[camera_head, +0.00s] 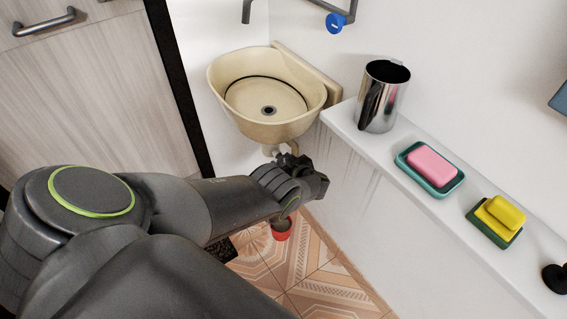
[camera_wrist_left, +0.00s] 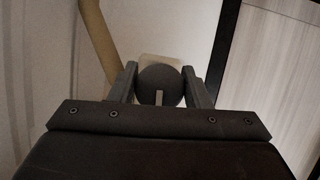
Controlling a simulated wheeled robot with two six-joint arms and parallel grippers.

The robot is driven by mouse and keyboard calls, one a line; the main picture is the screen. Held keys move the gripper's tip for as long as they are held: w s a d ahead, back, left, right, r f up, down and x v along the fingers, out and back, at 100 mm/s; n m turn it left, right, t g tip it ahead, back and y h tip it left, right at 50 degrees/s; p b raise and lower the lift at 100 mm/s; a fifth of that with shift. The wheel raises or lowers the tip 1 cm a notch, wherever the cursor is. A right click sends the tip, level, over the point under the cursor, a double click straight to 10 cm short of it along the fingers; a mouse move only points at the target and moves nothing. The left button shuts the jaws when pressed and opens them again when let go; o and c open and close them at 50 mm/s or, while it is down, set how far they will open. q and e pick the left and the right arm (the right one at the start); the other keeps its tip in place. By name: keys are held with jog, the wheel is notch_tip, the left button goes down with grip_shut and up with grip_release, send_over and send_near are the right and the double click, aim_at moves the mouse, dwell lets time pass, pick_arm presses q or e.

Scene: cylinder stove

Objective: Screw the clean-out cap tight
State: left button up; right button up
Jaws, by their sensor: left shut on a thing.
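The clean-out cap (camera_wrist_left: 158,88) is a round dark grey disc with a pale upright bar on its face, seen in the left wrist view. My left gripper (camera_wrist_left: 159,90) is shut on it, one finger at each side. A pale block-like part shows just behind the cap. I cannot tell how far the cap is seated. In the head view my left gripper (camera_head: 292,168) is below the cream sink (camera_head: 223,77), by the drain pipe, and the cap is hidden there. My right gripper is not in view.
A white ledge (camera_head: 340,122) on the right holds a metal pitcher (camera_head: 372,100), a pink soap in a green dish (camera_head: 432,163) and yellow sponges (camera_head: 500,214). A red pot (camera_head: 282,233) stands on the tiled floor below my gripper. A tan pipe (camera_wrist_left: 98,45) runs beside the cap.

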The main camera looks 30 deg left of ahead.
pick_arm(q)
jog(key=shift+d+f+m, duration=0.1)
jog(key=shift+m, duration=0.2)
jog(key=shift+g, duration=0.4)
jog(key=o, duration=0.9)
